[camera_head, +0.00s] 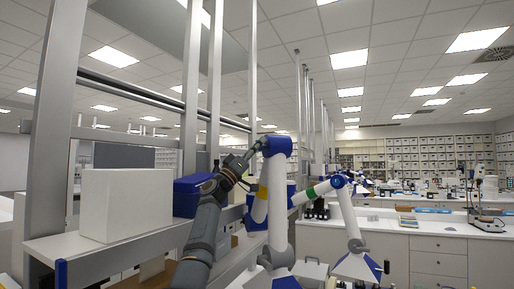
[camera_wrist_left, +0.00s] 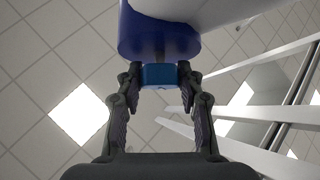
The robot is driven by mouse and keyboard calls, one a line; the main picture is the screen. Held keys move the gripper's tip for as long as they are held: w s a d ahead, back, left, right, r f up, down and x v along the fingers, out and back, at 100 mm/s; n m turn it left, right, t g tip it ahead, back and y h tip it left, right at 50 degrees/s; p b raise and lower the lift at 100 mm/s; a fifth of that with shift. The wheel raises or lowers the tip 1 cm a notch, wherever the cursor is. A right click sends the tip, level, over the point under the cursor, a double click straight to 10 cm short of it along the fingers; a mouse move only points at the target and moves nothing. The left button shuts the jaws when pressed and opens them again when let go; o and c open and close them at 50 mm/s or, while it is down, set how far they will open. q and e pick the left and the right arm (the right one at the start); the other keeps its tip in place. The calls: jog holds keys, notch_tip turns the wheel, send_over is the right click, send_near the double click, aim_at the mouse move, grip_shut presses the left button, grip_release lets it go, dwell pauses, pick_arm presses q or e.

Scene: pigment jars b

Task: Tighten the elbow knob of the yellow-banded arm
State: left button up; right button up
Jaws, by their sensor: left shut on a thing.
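The yellow-banded arm is white, with a yellow band (camera_head: 262,191) and a blue elbow cap (camera_head: 278,146) at its top. My left gripper (camera_head: 250,157) reaches the left side of this elbow from below left. In the left wrist view, the blue elbow housing (camera_wrist_left: 158,40) is at the top, and a lighter blue knob (camera_wrist_left: 160,75) sticks out of it. The left gripper's fingertips (camera_wrist_left: 160,77) are shut on this knob from both sides. In the head view the knob is largely hidden by the fingers. My right gripper is not in view.
A second white lamp-like arm with a green band (camera_head: 311,193) stands just to the right. A white box (camera_head: 125,205) and a blue box (camera_head: 190,195) sit on the shelf at left, beside metal uprights (camera_head: 191,90). A counter (camera_head: 425,231) is at right.

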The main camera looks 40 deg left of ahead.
pick_arm(q)
jog(key=o, duration=1.2)
jog(key=shift+f, duration=0.1)
jog(key=v, duration=0.7)
jog(key=shift+s, duration=0.15)
jog(key=shift+a+f, duration=0.1)
